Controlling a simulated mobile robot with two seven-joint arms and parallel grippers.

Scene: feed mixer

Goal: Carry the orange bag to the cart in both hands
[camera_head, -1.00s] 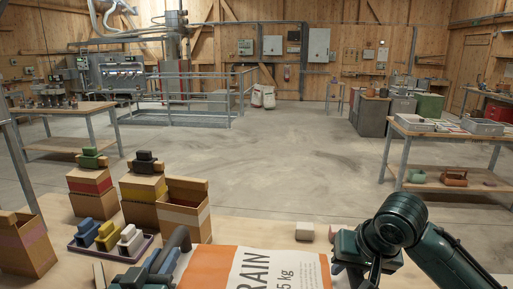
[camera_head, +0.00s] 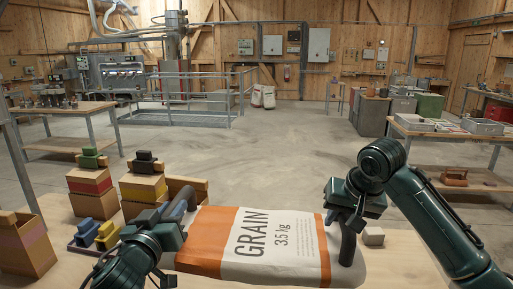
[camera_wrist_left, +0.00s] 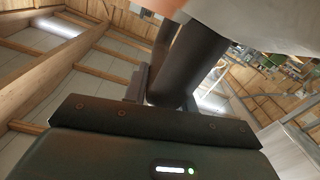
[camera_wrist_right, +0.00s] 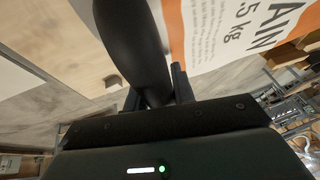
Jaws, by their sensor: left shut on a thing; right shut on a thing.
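The orange and white grain bag (camera_head: 255,247) is at the front middle of the head view, above the near table. It has a dark grip at each end. My left gripper (camera_head: 176,222) is shut on the left grip, which also crosses the left wrist view (camera_wrist_left: 184,65). My right gripper (camera_head: 347,212) is shut on the right grip, seen in the right wrist view (camera_wrist_right: 135,50). The bag looks roughly level. Its underside is hidden in the head view. I cannot tell which thing is the cart.
Cardboard boxes with red (camera_head: 92,182) and yellow bands (camera_head: 143,189) stand left of the bag. A tray of coloured pieces (camera_head: 108,236) is partly hidden by my left arm. A pale block (camera_head: 373,236) lies right of the bag. Open floor (camera_head: 260,150) extends beyond the table.

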